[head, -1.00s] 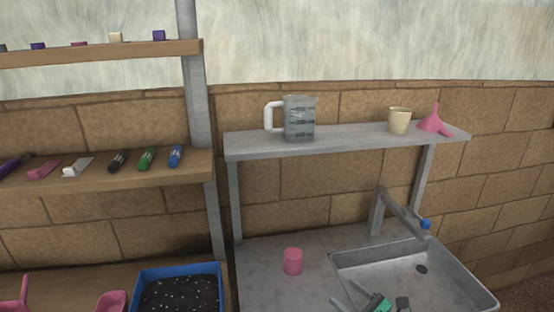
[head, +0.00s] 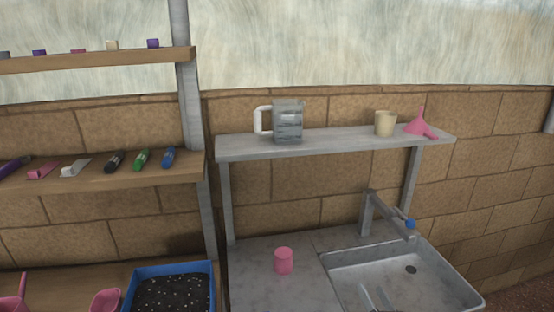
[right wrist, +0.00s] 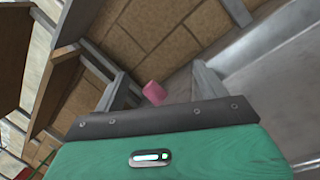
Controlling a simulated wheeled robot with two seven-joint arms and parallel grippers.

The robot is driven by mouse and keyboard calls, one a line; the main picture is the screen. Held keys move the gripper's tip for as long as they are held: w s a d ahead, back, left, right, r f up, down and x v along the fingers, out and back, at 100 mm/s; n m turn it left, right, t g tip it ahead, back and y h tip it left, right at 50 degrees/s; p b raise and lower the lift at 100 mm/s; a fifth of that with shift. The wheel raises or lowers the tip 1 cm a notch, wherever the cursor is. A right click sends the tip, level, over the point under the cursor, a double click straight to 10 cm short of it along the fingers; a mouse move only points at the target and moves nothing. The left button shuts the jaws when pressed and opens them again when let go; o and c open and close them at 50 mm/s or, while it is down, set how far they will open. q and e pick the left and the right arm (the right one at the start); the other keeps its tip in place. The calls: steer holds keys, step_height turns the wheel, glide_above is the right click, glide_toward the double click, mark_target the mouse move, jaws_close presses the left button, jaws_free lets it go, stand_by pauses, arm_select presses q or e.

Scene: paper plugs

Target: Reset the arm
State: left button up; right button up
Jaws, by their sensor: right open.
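In the head view the pink cup (head: 284,260) stands on the grey counter (head: 262,288), left of the basin. My left gripper is not in view.
A grey sink (head: 440,285) with a faucet (head: 370,212) is at the right. Above it, a shelf (head: 340,143) holds a measuring jug (head: 288,122), a beige cup (head: 385,123) and a pink funnel (head: 420,125). Wooden shelves with markers and a blue tray (head: 213,285) stand left.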

steer(key=s+d+f+m+g+h, duration=0.25)
steer(key=s+m+h, duration=0.25)
steer(key=m, duration=0.5)
steer(key=s+d+f+m+g+h, duration=0.15)
steer(key=s+d+m+h, duration=0.35)
steer(key=m, duration=0.5)
steer(key=s+a+f+m+g+y, duration=0.2)
steer(key=s+a+m+g, duration=0.15)
steer(key=s, duration=0.45)
steer(key=s+a+f+m+g+y, duration=0.1)
steer(key=s+a+m+g, duration=0.2)
steer(key=s+g, duration=0.35)
steer(key=s+a+f+m+g+y, duration=0.2)
steer(key=s+a+m, duration=0.2)
steer(key=s, duration=0.5)
step_height(320, 180, down, 30)
steer(key=g, duration=0.1)
steer(key=s+d+f, duration=0.2)
steer(key=s+f, duration=0.8)
steer(key=s+d+f+g, duration=0.1)
steer(key=s+d+f, duration=0.1)
steer(key=s+f, duration=0.7)
steer(key=shift+s+f+n+g+h, duration=0.3)
steer(key=shift+s+f+n, duration=0.05)
steer(key=shift+f, duration=0.45)
